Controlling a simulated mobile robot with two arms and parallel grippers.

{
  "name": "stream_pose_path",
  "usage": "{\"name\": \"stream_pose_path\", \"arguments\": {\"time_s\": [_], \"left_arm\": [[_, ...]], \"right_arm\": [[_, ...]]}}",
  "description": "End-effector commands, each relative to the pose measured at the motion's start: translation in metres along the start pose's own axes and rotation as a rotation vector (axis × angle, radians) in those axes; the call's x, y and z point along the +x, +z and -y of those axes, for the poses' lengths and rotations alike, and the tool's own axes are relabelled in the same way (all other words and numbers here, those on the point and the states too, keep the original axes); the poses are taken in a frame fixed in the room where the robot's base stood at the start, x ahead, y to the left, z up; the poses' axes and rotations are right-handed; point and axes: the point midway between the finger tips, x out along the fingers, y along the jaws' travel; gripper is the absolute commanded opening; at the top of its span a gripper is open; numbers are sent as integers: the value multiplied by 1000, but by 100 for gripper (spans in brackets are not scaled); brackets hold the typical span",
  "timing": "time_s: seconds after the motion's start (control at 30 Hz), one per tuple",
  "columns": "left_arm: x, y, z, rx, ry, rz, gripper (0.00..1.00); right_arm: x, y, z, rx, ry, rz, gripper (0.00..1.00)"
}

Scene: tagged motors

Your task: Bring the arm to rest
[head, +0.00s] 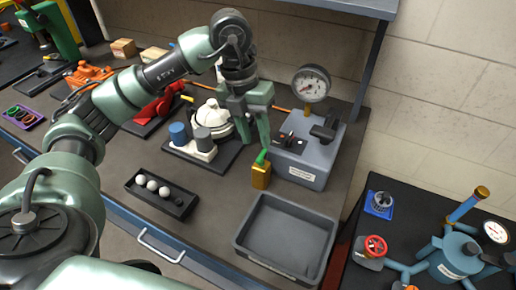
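My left arm (118,98) reaches in from the left over the workbench. My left gripper (254,135) hangs pointing down above the bench, left of the grey gauge unit. Its two fingers are apart with nothing seen between them. Just below it stands a small brass-coloured block (261,176) with a green top (261,157). The fingertips look close to that green top, but I cannot tell whether they touch. My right gripper is out of view.
A grey box with a gauge (311,84) stands right of the gripper. An empty grey tray (240,250) lies at the front edge. A black holder with white balls (152,185), a white pot-like part (213,115) and grey-blue cylinders (178,133) are nearby. Piped equipment (455,262) stands at right.

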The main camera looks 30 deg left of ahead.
Motion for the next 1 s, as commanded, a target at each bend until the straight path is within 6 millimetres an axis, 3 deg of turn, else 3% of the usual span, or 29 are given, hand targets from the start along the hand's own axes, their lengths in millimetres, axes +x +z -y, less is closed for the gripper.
{"name": "stream_pose_path", "arguments": {"time_s": [0.2, 0.77, 1.0], "left_arm": [[-21, 0, 0, 0, -1, 1, 34], [-25, 0, 0, 0, 0, 0, 34], [-64, 0, 8, 0, 0, 1, 34]], "right_arm": [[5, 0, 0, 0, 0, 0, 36], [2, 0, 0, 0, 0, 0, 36], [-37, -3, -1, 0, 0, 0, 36]]}}
